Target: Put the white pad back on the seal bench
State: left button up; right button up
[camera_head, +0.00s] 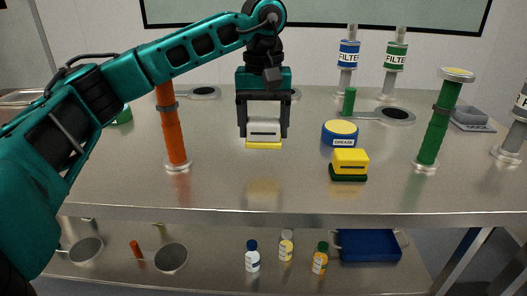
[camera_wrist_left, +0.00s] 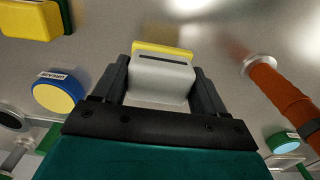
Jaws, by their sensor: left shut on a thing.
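The white pad (camera_head: 263,131), a white block with a dark slot and a yellow underside, is between the fingers of my left gripper (camera_head: 264,126). The gripper points down and is shut on the pad's sides. In the left wrist view the white pad (camera_wrist_left: 161,77) sits between both dark fingers of the left gripper (camera_wrist_left: 162,85), with its yellow face outward. The seal bench (camera_head: 220,188) is the steel table below. I cannot tell whether the pad touches its top. My right gripper is not in view.
A yellow pad with a green base (camera_head: 349,163) and a grease tin (camera_head: 340,133) stand to the right. An orange-handled post (camera_head: 172,130) stands left, a green one (camera_head: 437,125) right. Filters (camera_head: 347,54) are behind. The front middle of the bench is clear.

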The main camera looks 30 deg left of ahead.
aim_at(263, 120)
pick_arm(q)
notch_tip(263, 120, down, 6)
jog(key=shift+r+b, duration=0.25)
jog(key=shift+b, duration=0.15)
jog(key=shift+f, duration=0.15)
jog(key=o, duration=1)
notch_tip(263, 120, up, 12)
jog(key=shift+r+p, duration=0.2)
jog(key=shift+p, duration=0.95)
